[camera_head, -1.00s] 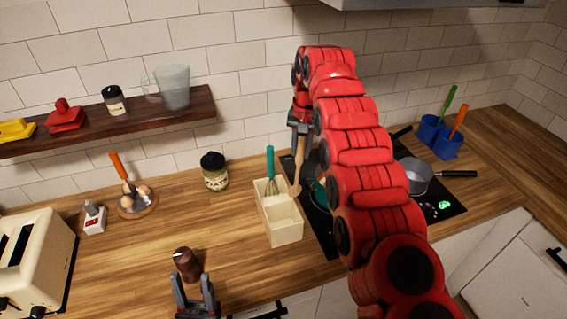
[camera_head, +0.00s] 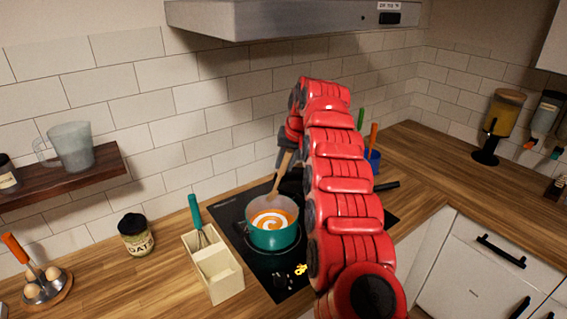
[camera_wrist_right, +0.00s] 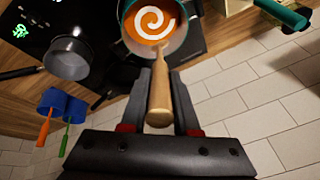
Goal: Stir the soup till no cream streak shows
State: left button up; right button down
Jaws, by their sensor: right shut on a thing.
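My right gripper (camera_head: 287,152) is shut on a wooden spoon (camera_head: 281,173), which points down toward a teal pot (camera_head: 270,239) on the hob. The pot holds orange soup (camera_head: 289,211) with a clear white cream spiral (camera_head: 269,221) on it. In the right wrist view the spoon (camera_wrist_right: 159,95) sits between the fingers (camera_wrist_right: 157,85) and its far end overlaps the near edge of the soup (camera_wrist_right: 142,35). I cannot tell whether the spoon touches the soup. My left gripper is out of view.
A cream utensil box (camera_head: 226,289) with a teal-handled whisk (camera_head: 196,212) stands left of the hob (camera_head: 262,270). A grey saucepan (camera_wrist_right: 66,62) and blue holders (camera_wrist_right: 62,103) lie beyond my right arm. A range hood (camera_head: 270,20) hangs above.

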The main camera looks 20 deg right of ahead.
notch_tip(320, 180, down, 13)
jog(key=b, duration=1.1)
jog(key=shift+r, duration=0.15)
